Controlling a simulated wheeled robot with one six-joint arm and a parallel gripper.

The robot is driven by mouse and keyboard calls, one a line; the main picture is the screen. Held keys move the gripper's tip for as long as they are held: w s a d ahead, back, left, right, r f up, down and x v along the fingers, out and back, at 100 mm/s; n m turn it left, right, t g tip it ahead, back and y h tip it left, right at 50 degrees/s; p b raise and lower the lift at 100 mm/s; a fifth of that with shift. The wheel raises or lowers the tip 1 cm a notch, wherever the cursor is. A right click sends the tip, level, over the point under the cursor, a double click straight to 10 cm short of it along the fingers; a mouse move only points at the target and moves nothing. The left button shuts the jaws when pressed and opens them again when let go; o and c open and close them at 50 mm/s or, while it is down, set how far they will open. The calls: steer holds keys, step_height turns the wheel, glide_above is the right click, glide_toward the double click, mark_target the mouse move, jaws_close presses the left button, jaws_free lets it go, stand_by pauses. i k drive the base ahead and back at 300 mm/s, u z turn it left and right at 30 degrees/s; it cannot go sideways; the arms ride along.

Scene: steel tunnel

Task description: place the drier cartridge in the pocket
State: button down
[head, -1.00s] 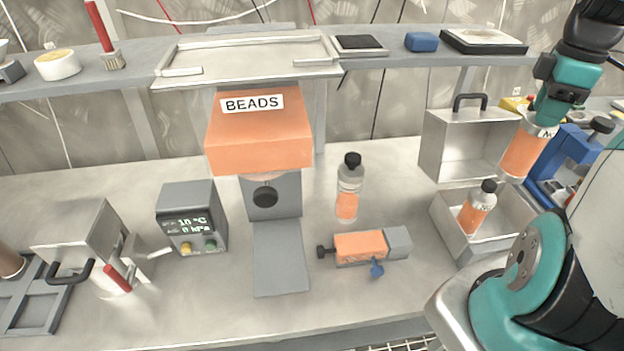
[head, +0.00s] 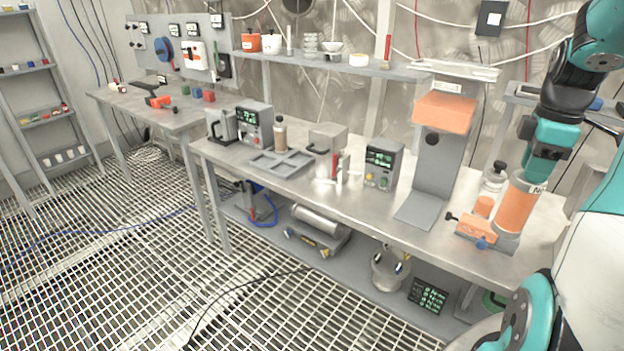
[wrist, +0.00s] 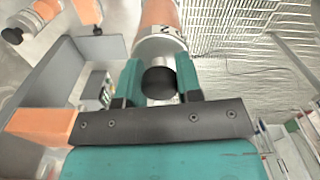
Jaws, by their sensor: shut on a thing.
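The drier cartridge, an orange cylinder (head: 516,208) with a pale labelled top band, hangs below my gripper (head: 540,172) at the right of the head view. In the wrist view my gripper (wrist: 160,84) is shut on the cartridge's black cap, with its orange body (wrist: 158,14) beyond the fingers. In the head view the cartridge overlaps the small orange valve block, so I cannot tell the gap to the bench. A grey divided tray (head: 262,162) with open pockets lies on the bench left of centre; I cannot tell which pocket is meant.
A bottle (head: 280,134) stands behind the tray. A shelf (head: 340,66) runs above the bench. Grating floor in front is open.

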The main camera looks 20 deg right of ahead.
mark_target(302, 159)
steer(key=u, duration=0.85)
steer(key=i, duration=1.5)
steer(key=u, duration=0.25)
steer(key=i, duration=1.4)
steer(key=z, duration=0.4)
steer(key=i, duration=0.9)
steer(key=z, duration=1.35)
steer(key=i, duration=0.7)
steer(key=z, duration=1)
steer(key=i, duration=0.3)
steer(key=z, duration=0.15)
